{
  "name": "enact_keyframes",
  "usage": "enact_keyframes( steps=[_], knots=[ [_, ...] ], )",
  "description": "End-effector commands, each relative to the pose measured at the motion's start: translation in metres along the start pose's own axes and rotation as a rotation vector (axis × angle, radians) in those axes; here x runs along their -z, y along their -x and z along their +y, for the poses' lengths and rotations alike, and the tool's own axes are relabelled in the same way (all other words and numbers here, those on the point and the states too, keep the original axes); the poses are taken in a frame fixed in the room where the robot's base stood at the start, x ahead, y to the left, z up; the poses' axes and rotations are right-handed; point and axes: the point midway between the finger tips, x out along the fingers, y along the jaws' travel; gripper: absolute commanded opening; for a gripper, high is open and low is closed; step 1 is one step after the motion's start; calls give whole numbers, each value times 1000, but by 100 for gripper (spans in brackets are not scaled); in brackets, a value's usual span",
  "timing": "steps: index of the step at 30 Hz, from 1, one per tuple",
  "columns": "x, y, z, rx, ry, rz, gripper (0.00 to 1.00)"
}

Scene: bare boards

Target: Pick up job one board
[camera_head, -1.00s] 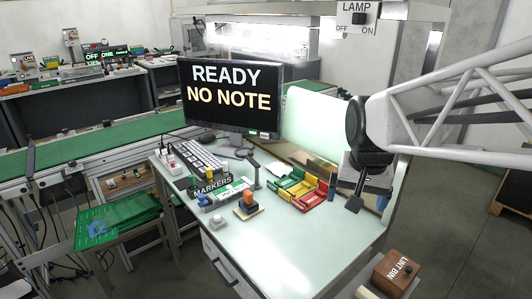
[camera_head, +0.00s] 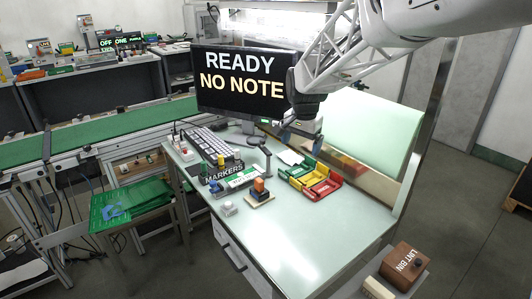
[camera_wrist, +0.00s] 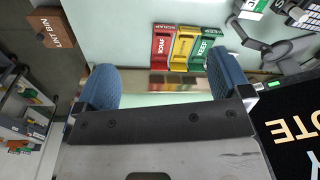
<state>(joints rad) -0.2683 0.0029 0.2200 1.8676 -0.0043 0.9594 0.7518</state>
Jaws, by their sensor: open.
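A pile of flat green boards (camera_head: 130,203) lies on a small stand at the left, below the green conveyor; a blue mark shows on the top board. I cannot tell which board is job one. My gripper (camera_head: 305,130) hangs in front of the right edge of the monitor (camera_head: 243,85), far to the right of the boards. In the wrist view my gripper (camera_wrist: 165,85) has its two blue fingers wide apart with nothing between them. The boards are not in the wrist view. The monitor reads "READY NO NOTE".
The pale bench (camera_head: 300,235) holds a keyboard (camera_head: 210,147), a markers holder (camera_head: 225,172), a stamp-like orange block (camera_head: 259,188) and green, yellow and red trays (camera_head: 312,178). A brown lint bin (camera_head: 404,265) stands at the lower right. The bench front is clear.

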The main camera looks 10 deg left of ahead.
Motion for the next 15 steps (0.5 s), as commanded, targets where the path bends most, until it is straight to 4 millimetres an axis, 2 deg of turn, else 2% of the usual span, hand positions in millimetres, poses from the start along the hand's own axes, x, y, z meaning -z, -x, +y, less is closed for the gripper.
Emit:
enact_keyframes(
  steps=[1, 15],
  knots=[
    [5, -8, -14, -3, -12, -5, 96],
    [34, -82, -134, -30, -145, -36, 96]
  ],
)
